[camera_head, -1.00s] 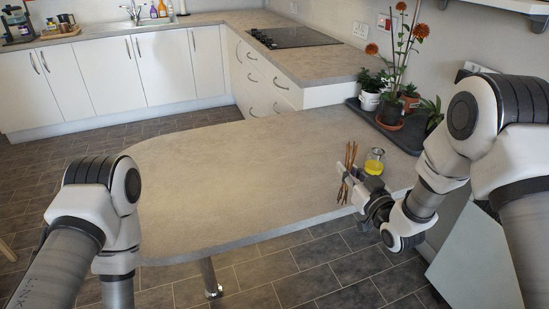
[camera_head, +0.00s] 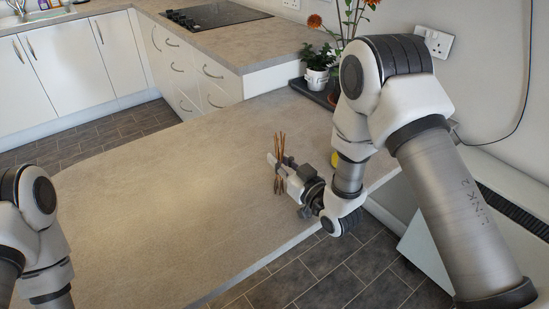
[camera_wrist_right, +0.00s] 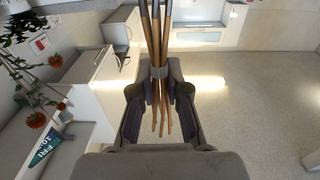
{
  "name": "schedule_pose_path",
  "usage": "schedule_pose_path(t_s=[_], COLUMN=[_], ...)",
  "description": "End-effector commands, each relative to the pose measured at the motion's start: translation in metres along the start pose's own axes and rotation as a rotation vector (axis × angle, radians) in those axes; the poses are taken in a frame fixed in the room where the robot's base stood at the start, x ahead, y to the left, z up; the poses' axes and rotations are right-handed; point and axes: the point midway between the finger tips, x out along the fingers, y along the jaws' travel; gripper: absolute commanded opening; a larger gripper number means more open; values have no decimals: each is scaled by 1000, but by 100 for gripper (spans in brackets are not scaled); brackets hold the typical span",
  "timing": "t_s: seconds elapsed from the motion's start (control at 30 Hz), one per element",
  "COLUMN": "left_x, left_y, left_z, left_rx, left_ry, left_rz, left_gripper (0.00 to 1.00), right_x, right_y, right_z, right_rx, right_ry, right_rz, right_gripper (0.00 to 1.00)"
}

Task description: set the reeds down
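The reeds (camera_head: 280,147), a thin bundle of brown sticks, stand nearly upright in my right gripper (camera_head: 279,171). In the right wrist view the two fingers (camera_wrist_right: 161,82) are closed around the bundle (camera_wrist_right: 160,30), and the stick ends fan out on both sides of the grip. The gripper is over the grey worktop (camera_head: 165,190), near its right side. I cannot tell whether the lower reed ends touch the surface. A bit of the yellow diffuser bottle (camera_head: 335,159) shows behind my right arm; the rest is hidden. My left gripper is out of view.
A dark tray (camera_head: 316,91) with a white-potted plant (camera_head: 316,78) and orange flowers stands at the back right, partly behind my arm. A black hob (camera_head: 215,15) is farther back. The worktop left of the reeds is clear.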

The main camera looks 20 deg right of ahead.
Motion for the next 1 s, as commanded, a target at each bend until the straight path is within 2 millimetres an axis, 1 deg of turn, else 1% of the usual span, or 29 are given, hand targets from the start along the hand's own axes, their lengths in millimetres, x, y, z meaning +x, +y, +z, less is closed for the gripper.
schedule_pose_path(t_s=[0.17, 0.37, 0.4, 0.43, 0.47, 0.73, 0.83, 0.9, 0.97, 1.0], left_x=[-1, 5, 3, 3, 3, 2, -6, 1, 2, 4], left_y=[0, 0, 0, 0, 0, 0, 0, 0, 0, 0], left_z=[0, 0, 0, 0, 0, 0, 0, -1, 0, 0], left_rx=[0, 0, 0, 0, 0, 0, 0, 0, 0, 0], left_ry=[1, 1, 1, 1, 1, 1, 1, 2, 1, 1], left_rz=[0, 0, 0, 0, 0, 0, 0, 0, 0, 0], left_gripper=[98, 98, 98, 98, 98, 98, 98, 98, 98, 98], right_x=[0, 0, 0, 0, 0, 0, 1, -10, -23, -33], right_y=[0, 0, 0, 0, 0, 0, 0, 1, 1, 1], right_z=[-1, 6, 4, 4, 4, 4, -6, 0, 1, 1], right_rx=[0, 0, 0, -1, 0, 0, 0, 2, 3, 4], right_ry=[0, 0, 1, 0, 0, 0, 1, -2, -3, -3], right_rz=[0, 0, 0, 0, 0, 0, 0, 2, 2, 3], right_gripper=[0, 0, 25, 35, 40, 40, 40, 40, 40, 40])
